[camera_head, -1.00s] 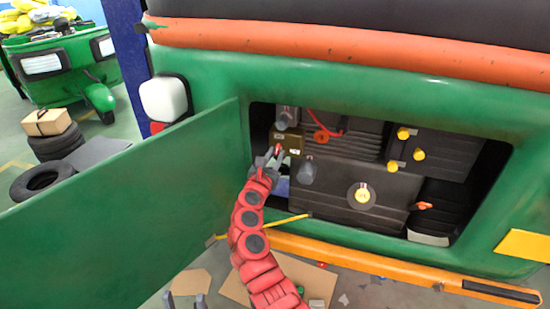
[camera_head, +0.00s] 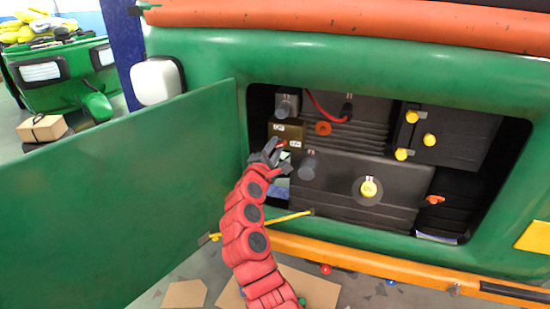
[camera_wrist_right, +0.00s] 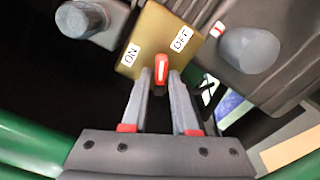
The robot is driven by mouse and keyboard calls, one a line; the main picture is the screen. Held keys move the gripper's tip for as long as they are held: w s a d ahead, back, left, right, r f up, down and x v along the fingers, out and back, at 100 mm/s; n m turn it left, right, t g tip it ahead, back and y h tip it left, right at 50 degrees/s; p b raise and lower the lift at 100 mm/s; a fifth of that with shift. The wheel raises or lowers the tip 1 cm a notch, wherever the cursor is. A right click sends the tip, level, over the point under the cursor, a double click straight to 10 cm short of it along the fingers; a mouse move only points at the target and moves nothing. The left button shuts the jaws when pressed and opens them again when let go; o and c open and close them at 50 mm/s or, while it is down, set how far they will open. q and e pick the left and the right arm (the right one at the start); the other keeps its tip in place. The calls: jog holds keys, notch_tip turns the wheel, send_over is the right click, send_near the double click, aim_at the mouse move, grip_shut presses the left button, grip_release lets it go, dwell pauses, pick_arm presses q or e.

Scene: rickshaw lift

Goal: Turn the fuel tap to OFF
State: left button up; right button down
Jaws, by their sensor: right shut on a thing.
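The fuel tap is a small brass block (camera_head: 290,130) inside the open bay of the green rickshaw, at its upper left. Its white ON and OFF labels show in the right wrist view, ON at the left and OFF at the right of the block (camera_wrist_right: 150,34). The red lever (camera_wrist_right: 161,68) stands between the labels, nearly upright in that view. My right gripper (camera_wrist_right: 160,78) has its fingertips on both sides of the lever and is shut on it. In the head view the right gripper (camera_head: 276,156) reaches the block from below. My left gripper is not in view.
The open green door panel (camera_head: 120,190) stands left of my right arm. Dark cylindrical knobs (camera_head: 308,165) sit close beside the tap. A yellow rod (camera_head: 287,219) juts near the bay's lower edge. Cardboard pieces (camera_head: 184,293) lie on the floor.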

jog(key=shift+f+m+b, duration=0.1)
jog(key=shift+m+b, duration=2.5)
jog(key=shift+b, duration=0.25)
jog(key=c, duration=0.8)
grip_release()
jog(key=shift+c, duration=0.2)
jog(key=b+v, duration=0.1)
jog(key=v, duration=1.6)
jog(key=shift+s, duration=0.15)
